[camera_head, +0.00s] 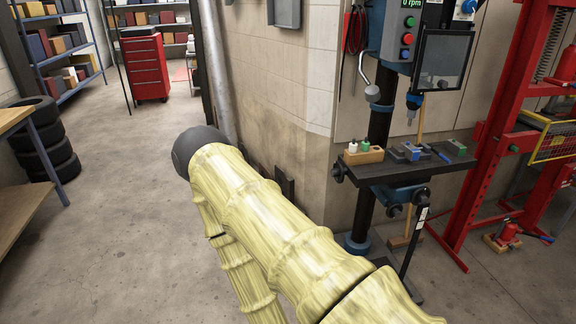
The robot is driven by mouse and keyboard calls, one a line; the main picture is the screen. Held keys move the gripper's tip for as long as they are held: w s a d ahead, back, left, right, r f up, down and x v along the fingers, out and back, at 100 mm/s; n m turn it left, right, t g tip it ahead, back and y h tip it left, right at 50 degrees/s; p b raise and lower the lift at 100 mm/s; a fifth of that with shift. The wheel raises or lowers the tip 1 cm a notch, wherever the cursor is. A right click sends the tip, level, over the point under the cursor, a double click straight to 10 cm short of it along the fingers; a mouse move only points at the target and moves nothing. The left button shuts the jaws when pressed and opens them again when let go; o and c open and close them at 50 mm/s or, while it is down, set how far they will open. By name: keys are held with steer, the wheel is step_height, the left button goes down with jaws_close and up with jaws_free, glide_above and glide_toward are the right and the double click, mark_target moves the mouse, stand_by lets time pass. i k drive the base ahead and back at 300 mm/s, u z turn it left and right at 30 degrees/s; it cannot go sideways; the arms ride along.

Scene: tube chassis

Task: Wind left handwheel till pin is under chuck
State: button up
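The drill press stands at the right with its chuck (413,102) pointing down above a dark work table (420,172). A small dark handwheel (338,173) sits at the table's left end. Another dark knob (394,211) shows below the table's front. A small grey and blue vise-like fixture (408,152) sits on the table roughly below the chuck. The pin is too small to make out, so I cannot tell whether it is under the chuck. My yellow arm fills the lower middle, left of the press. My gripper is out of view.
A red press frame (487,130) stands at right. Tires (45,150), a workbench (22,185) and a red cabinet (145,68) are at left. Floor is clear between.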

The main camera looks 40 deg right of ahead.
mark_target(337, 172)
steer(key=z, duration=0.3)
steer(key=i, duration=0.95)
steer(key=z, duration=0.95)
steer(key=i, duration=0.3)
steer(key=z, duration=0.3)
